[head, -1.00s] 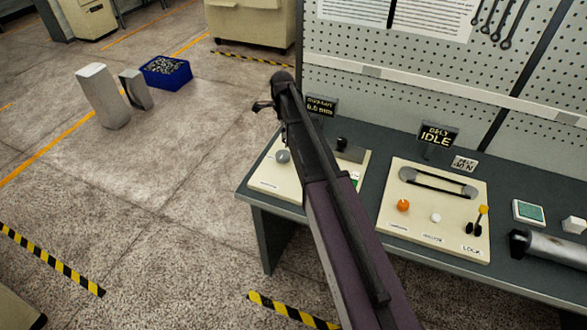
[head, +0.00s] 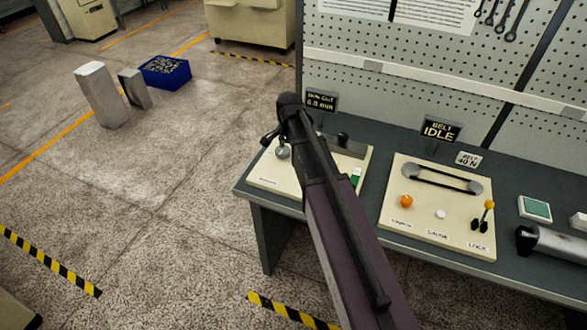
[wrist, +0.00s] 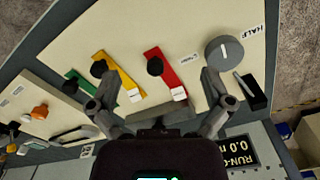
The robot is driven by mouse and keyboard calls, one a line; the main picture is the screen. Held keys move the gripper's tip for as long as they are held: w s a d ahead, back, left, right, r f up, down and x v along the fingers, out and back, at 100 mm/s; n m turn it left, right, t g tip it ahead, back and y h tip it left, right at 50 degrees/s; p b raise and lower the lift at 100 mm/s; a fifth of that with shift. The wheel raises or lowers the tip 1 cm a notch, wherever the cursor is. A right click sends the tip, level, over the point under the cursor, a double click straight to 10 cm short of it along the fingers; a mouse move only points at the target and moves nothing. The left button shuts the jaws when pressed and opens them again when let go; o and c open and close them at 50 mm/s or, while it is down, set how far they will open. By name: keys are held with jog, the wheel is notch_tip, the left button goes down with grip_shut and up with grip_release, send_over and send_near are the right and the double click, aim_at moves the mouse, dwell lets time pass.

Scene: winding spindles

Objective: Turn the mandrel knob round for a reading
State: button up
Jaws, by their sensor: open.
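A round grey knob with a white pointer line (wrist: 224,53) sits on a cream panel, close to a label reading HALF; I take it for the mandrel knob. In the head view it shows as a small grey knob (head: 283,153) on the left panel. My gripper (wrist: 158,78) is open and empty, its fingers spread over the panel. The right fingertip appears close to the knob's lower edge in the wrist view; contact cannot be told. In the head view my gripper (head: 268,137) is just above the knob. A RUN-OUT display (head: 320,101) reads 0.0 mm.
Black-knobbed levers on red (wrist: 165,72), yellow (wrist: 118,78) and green (wrist: 80,82) strips lie beside the knob. The belt panel (head: 410,215) stands to the right, with a BELT IDLE sign (head: 440,129). A pegboard (head: 400,90) rises behind the bench.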

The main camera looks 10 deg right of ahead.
jog(key=s+n, duration=0.1)
jog(key=s+f+n+b, duration=0.1)
jog(key=s, duration=0.1)
jog(key=s+f+n, duration=0.1)
jog(key=s, duration=0.1)
jog(key=shift+s+n+b, duration=0.15)
jog(key=shift+n+b, duration=0.15)
jog(key=shift+n, duration=0.1)
dwell(0.3)
jog(key=s+n, duration=0.8)
jog(key=s, duration=0.4)
jog(key=shift+s+n, duration=0.3)
jog(key=shift+n, duration=0.1)
dwell(0.6)
